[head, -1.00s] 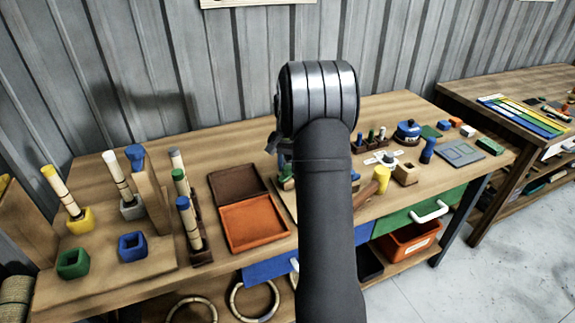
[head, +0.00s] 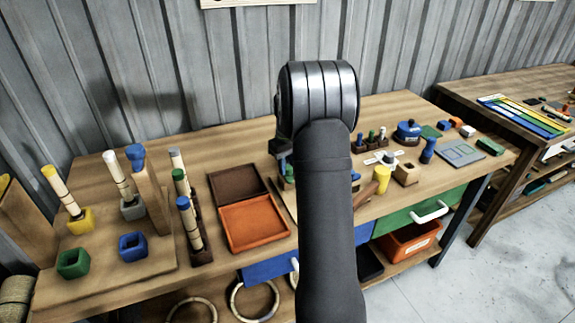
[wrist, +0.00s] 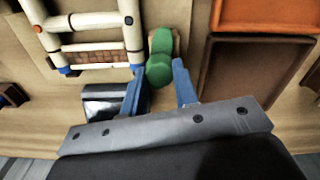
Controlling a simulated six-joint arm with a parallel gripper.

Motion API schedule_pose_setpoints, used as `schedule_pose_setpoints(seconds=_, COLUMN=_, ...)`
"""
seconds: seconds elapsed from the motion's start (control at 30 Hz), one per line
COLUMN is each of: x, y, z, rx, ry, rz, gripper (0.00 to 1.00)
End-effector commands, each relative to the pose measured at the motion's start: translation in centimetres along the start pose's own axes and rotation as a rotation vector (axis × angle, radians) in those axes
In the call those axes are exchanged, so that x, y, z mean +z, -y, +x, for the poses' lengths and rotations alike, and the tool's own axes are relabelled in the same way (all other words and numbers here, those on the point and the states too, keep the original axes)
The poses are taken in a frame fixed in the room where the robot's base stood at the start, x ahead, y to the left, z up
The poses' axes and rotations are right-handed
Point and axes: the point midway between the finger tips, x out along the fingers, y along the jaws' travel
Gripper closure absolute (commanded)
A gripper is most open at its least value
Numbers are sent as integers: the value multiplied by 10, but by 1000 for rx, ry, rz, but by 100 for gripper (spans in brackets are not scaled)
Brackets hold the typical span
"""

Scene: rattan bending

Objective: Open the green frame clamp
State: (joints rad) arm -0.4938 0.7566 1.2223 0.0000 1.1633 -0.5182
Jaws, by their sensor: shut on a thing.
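The green frame clamp (wrist: 160,58) is a green piece with rounded parts, beside a pale rattan frame (wrist: 100,45) in the wrist view. My gripper (wrist: 162,78) has blue fingers, one on each side of the clamp's near end, and is shut on it. The clamp's far part stays in sight beyond the fingertips. In the head view my arm hides most of the gripper and the frame; a bit of green (head: 289,172) shows left of the arm.
An orange tray (head: 253,243) with a brown lid lies left of my arm. Stands with rattan sticks (head: 190,225) are farther left. A dark metallic block (wrist: 112,98) is close to the left finger.

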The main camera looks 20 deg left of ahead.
Motion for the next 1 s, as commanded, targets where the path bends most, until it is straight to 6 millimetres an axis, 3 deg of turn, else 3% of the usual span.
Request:
schedule_pose_setpoints(seconds=0.37, x=0, y=0, z=-1, rx=1, ry=-2, rz=-158, gripper=96)
schedule_pose_setpoints(seconds=0.9, x=0, y=0, z=-1, rx=2, ry=-2, rz=-183, gripper=96)
schedule_pose_setpoints(seconds=0.93, x=0, y=0, z=-1, rx=2, ry=-2, rz=-183, gripper=71)
schedule_pose_setpoints(seconds=1.0, x=0, y=0, z=-1, rx=2, ry=-2, rz=-183, gripper=57)
